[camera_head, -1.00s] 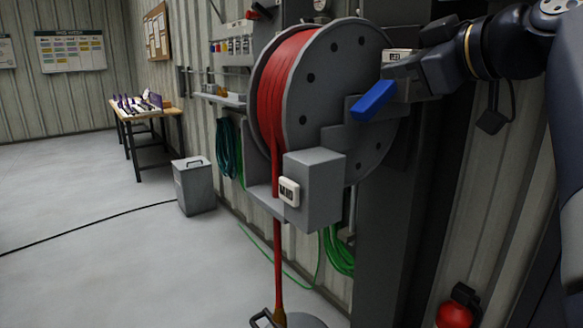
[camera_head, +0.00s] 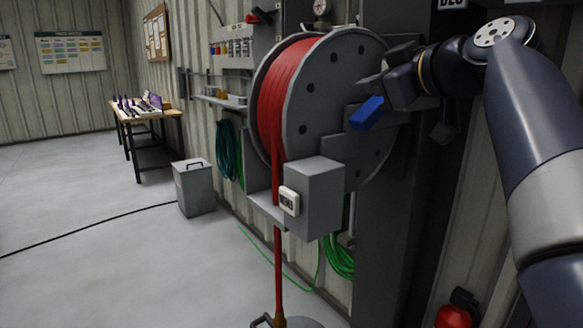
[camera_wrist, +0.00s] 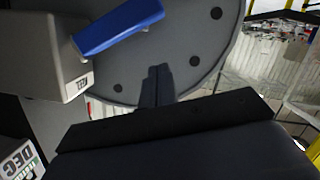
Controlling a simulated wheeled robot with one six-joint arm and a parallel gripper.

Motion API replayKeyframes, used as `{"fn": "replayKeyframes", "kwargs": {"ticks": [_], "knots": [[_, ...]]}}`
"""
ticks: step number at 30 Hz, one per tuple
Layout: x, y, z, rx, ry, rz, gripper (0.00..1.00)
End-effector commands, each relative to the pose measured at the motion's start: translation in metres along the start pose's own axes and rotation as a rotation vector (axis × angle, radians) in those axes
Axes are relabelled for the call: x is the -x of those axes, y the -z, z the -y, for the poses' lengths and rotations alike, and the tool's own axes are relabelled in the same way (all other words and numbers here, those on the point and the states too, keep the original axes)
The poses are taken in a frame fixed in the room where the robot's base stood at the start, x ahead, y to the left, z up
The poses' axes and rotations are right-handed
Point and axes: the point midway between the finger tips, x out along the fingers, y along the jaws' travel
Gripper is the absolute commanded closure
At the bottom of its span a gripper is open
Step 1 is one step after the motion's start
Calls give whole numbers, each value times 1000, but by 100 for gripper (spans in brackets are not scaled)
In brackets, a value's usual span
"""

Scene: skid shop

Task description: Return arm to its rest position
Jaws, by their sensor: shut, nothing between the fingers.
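My arm comes in from the right in the head view, bent at the elbow. My gripper (camera_head: 362,90) is in front of the right part of the hose reel's grey disc (camera_head: 325,80), just above a blue lever (camera_head: 367,113). In the wrist view, my gripper's dark fingers (camera_wrist: 156,80) are together and empty, with the reel disc (camera_wrist: 190,35) behind them. The blue lever (camera_wrist: 118,27) is up and left of the fingers, clear of them, on a grey box (camera_wrist: 45,45) with a small label. In the head view my gripper and wrist hide part of that box.
Red hose (camera_head: 285,95) is wound on the reel and hangs to the floor. A grey box (camera_head: 315,195) juts out below the disc. A dark post (camera_head: 390,240) and red object (camera_head: 455,315) stand right. Open floor (camera_head: 90,230) lies left, with a grey bin (camera_head: 193,190).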

Motion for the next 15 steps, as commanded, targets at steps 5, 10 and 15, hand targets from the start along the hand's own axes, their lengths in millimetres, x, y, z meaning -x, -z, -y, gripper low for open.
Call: {"fn": "replayKeyframes", "kwargs": {"ticks": [5, 10, 15], "knots": [[0, 5, -9, -93, 25, 4, 100], [-2, 6, -15, -179, 48, 3, 100], [-2, 7, -21, -267, 68, 2, 100]]}}
